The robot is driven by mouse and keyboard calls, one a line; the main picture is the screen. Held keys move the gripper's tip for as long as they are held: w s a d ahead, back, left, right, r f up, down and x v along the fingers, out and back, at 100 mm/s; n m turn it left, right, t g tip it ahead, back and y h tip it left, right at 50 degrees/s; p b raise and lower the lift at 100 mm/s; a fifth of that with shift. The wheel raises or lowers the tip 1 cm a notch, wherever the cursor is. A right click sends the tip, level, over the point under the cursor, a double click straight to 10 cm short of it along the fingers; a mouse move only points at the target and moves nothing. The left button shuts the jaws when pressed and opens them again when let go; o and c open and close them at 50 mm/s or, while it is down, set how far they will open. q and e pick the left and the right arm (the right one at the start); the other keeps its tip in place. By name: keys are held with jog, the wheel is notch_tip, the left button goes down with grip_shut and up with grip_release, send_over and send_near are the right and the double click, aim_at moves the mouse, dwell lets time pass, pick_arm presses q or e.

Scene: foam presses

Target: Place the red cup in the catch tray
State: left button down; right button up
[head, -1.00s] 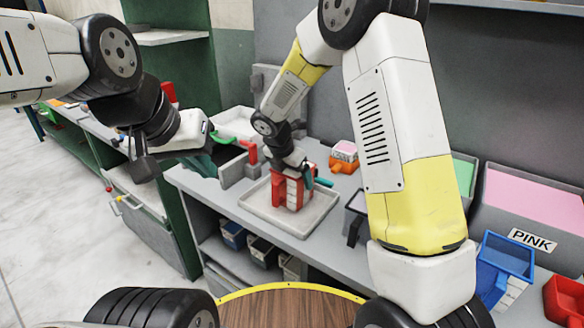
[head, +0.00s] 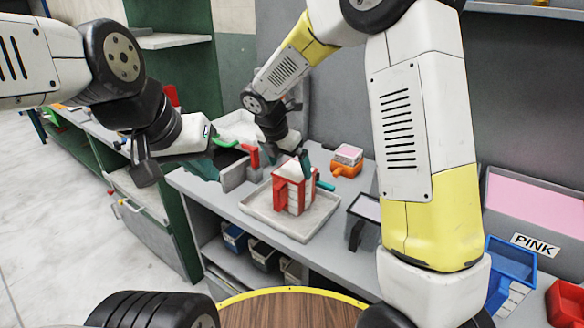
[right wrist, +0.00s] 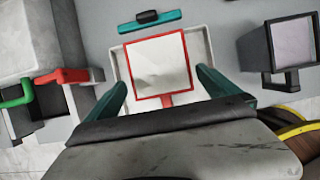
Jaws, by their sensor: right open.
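The red cup (head: 282,197) has white stripes on its side and white material up to its square rim. It stands upright in the pale grey catch tray (head: 252,204). In the right wrist view, the cup (right wrist: 163,98) shows from above, with its handle toward me and the tray (right wrist: 121,66) around it. My right gripper (head: 303,163) is just above the cup. Its teal fingers (right wrist: 170,84) are spread to either side of the cup, apart from it. My left gripper (head: 200,167) is at the left, away from the cup; its finger gap is not clear.
An orange cup (head: 345,168) with pink material stands behind the tray. A dark container (head: 362,218) stands to its right. Grey bins with a red handle (head: 249,153) and a green handle are to its left. A blue container (head: 511,259) and the PINK bin (head: 535,243) are at the right.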

jog(key=s+d+r+m+y, duration=0.2)
jog(key=s+d+r+m, duration=0.8)
jog(key=s+r+m, duration=0.25)
jog(key=s+d+r+m+t+y, duration=0.2)
jog(key=s+d+m+y, duration=0.1)
jog(key=s+m, duration=0.9)
jog(key=d+m, duration=0.1)
jog(key=m, duration=0.2)
jog(key=shift+s+d+r+m, duration=0.15)
jog(key=shift+s+d+m, duration=0.05)
jog(key=shift+s+m, duration=0.2)
